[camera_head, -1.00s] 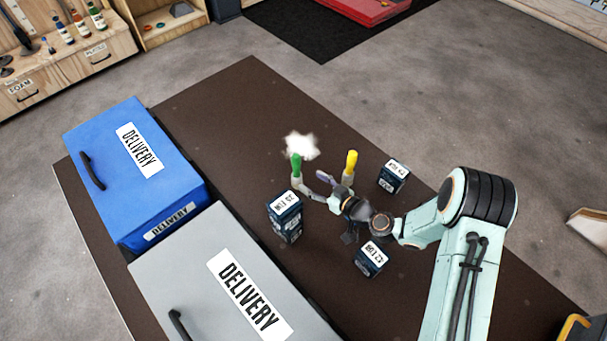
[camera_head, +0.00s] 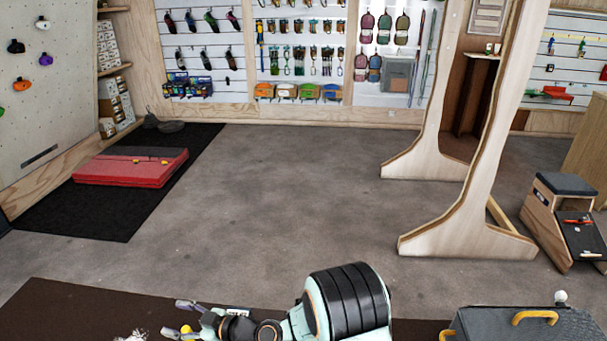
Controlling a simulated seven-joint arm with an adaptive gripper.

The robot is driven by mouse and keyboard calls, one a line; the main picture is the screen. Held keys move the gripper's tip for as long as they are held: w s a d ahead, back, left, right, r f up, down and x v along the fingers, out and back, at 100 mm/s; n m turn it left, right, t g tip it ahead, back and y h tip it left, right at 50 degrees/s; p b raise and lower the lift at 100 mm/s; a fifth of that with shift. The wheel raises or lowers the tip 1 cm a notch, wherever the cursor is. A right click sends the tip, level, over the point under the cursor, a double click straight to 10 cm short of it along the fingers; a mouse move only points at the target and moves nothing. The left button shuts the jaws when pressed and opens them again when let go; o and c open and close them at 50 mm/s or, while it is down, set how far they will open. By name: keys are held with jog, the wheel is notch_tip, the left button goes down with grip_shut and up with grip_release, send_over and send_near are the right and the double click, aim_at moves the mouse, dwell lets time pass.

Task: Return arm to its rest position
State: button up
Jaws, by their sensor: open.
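My arm comes in at the bottom middle, with its pale green and black links bent to the left. My gripper (camera_head: 180,318) is open, low over the dark brown table (camera_head: 70,310) at the bottom edge of the picture. I see nothing between its fingers. Part of the gripper is cut off or hidden, and a yellow spot shows at it. A small box with a white label (camera_head: 238,311) is mostly hidden behind the gripper. A white fluffy thing (camera_head: 132,336) is at the bottom edge, left of the gripper.
A grey case with yellow handles (camera_head: 530,325) stands at the bottom right, right of my arm. Beyond the table is open grey floor (camera_head: 270,200). A red folded mat (camera_head: 130,165) lies at the left, and a wooden frame (camera_head: 475,200) stands at the right.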

jog(key=w+d+r+t+h, duration=0.1)
jog(key=d+r+t, duration=0.1)
jog(key=d+r, duration=0.35)
jog(key=w+d+r+t, duration=0.1)
jog(key=w+d+r, duration=0.15)
jog(key=r, duration=0.55)
jog(key=s+d+r+m+t+h, duration=0.1)
jog(key=s+d+r+h, duration=0.15)
jog(key=d, duration=0.25)
jog(key=s+d+r+m+h, duration=0.1)
jog(key=s+d+h, duration=0.2)
jog(key=d, duration=0.3)
jog(key=s+d+f+m+g+h, duration=0.3)
jog(key=s+d+f+m+h, duration=0.1)
jog(key=s+d+m, duration=0.3)
jog(key=s+d+f+m+g+h, duration=0.3)
jog(key=s+d+f+m, duration=0.3)
jog(key=s, duration=0.6)
jog(key=d+m+g, duration=0.1)
jog(key=d+m, duration=0.1)
jog(key=d, duration=0.1)
jog(key=shift+s+h, duration=0.3)
jog(key=shift+h, duration=0.05)
